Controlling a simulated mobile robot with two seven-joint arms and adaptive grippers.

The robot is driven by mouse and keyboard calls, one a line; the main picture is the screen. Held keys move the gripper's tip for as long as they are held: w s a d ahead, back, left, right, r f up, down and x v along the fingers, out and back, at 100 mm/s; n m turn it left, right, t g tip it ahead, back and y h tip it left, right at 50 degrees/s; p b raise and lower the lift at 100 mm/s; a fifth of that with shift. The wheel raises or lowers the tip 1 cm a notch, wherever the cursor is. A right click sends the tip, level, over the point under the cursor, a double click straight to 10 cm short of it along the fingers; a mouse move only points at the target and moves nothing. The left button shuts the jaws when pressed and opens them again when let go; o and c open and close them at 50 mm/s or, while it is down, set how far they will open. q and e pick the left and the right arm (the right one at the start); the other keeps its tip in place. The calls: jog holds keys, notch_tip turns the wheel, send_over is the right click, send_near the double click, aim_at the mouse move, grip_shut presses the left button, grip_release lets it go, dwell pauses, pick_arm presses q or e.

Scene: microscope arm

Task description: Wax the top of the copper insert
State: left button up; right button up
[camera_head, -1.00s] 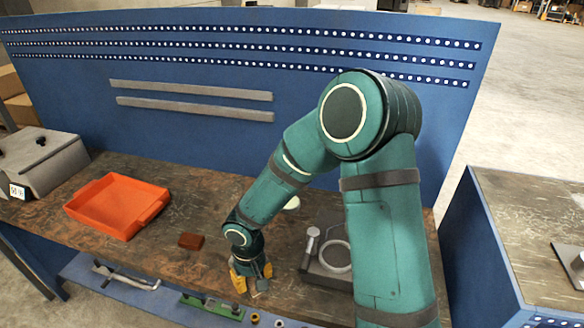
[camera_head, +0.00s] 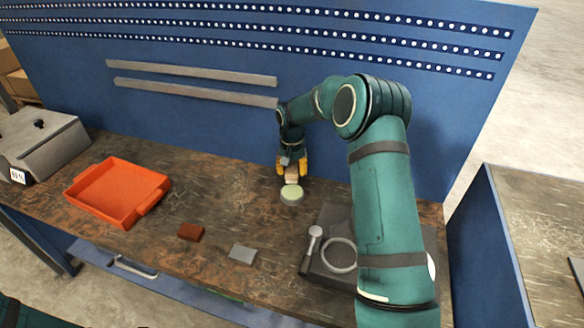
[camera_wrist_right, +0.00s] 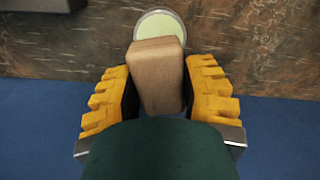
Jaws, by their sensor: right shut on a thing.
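My right gripper (camera_head: 291,172) is at the back of the bench, pointing down with yellow fingers. It is shut on a tan block (camera_wrist_right: 158,75), which shows between the fingers in the right wrist view. A round tin with pale green content (camera_head: 292,195) is right by the block; in the wrist view the block overlaps the tin's (camera_wrist_right: 160,24) edge. Whether they touch I cannot tell. A reddish-brown block (camera_head: 190,232) and a grey block (camera_head: 243,254) lie nearer the front edge. I cannot clearly identify the copper insert. My left gripper is out of view.
A dark fixture with a grey ring (camera_head: 340,256) stands right of the tin, partly behind my right arm. An orange tray (camera_head: 118,193) and a grey box (camera_head: 42,143) are at left. The blue back panel (camera_head: 215,120) rises close behind my right gripper.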

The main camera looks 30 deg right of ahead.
aim_at(292, 193)
jog(key=shift+d+f+b, duration=0.1)
jog(key=shift+f+b, duration=0.5)
jog(key=shift+f, duration=0.3)
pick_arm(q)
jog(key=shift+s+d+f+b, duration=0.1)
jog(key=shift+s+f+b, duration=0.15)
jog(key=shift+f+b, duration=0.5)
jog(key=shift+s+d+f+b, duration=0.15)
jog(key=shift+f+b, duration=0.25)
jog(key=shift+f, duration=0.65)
pick_arm(e)
jog(key=shift+f, duration=2.1)
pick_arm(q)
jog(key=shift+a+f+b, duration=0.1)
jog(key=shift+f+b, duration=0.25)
pick_arm(e)
jog(key=shift+f, duration=0.55)
jog(key=shift+r+p, duration=2.1)
jog(key=shift+r, duration=1.5)
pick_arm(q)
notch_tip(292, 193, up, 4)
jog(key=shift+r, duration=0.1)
